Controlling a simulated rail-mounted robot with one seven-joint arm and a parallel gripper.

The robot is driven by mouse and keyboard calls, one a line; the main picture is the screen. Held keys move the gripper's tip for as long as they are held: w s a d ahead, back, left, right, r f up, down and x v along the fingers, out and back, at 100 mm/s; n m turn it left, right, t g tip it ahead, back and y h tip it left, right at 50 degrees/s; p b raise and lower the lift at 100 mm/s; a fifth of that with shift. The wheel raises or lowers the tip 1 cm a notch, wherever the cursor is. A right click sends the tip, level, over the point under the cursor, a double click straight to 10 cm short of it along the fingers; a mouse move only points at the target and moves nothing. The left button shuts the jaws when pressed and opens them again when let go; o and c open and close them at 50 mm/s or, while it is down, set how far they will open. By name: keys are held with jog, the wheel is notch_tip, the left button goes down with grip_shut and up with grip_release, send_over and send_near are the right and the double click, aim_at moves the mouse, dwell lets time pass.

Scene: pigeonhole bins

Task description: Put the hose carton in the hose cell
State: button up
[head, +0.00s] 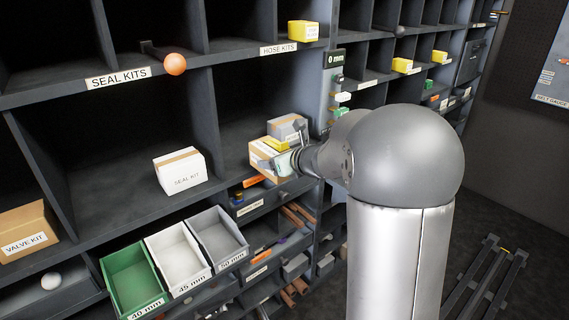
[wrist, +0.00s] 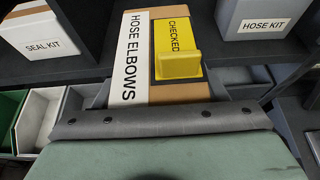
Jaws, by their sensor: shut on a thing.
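The hose carton (head: 259,157) is brown with a white "HOSE ELBOWS" label and a yellow "CHECKED" tag. My gripper (head: 284,162) is shut on it at the mouth of the cell under the "HOSE KITS" label (head: 279,48). In the wrist view the carton (wrist: 188,92) stands out beyond the dark strip and green pad of my gripper (wrist: 150,124). A grey "HOSE KIT" box (head: 287,127) stands in that cell, behind and right of the carton; it also shows in the wrist view (wrist: 262,18). I cannot tell whether the carton touches the shelf.
A white "SEAL KIT" carton (head: 180,171) sits in the left cell, past a dark divider (head: 204,112). An orange ball (head: 176,64) sticks out on a rod above. Green, white and grey trays (head: 134,277) jut out below. The seal cell has free room.

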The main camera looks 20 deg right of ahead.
aim_at(257, 146)
jog(key=w+a+p, duration=0.1)
jog(key=w+a, duration=0.1)
jog(key=w, duration=0.2)
jog(key=w+a+f+p, duration=0.1)
jog(key=w+a, duration=0.1)
jog(key=w, duration=0.3)
jog(key=w+a+p, duration=0.1)
jog(key=w+a, duration=0.1)
jog(key=w, duration=0.3)
jog(key=shift+w+f+p, duration=0.25)
jog(key=shift+f+p, duration=0.1)
jog(key=shift+p, duration=0.05)
jog(key=shift+d+f+b, duration=0.1)
jog(key=shift+f+b, duration=0.35)
jog(key=shift+b, duration=0.05)
jog(key=o, duration=1.2)
jog(key=o, duration=0.6)
jog(key=shift+c, duration=0.2)
jog(key=shift+s, duration=0.1)
jog(key=shift+b+v, duration=0.6)
jog(key=shift+v, duration=2.8)
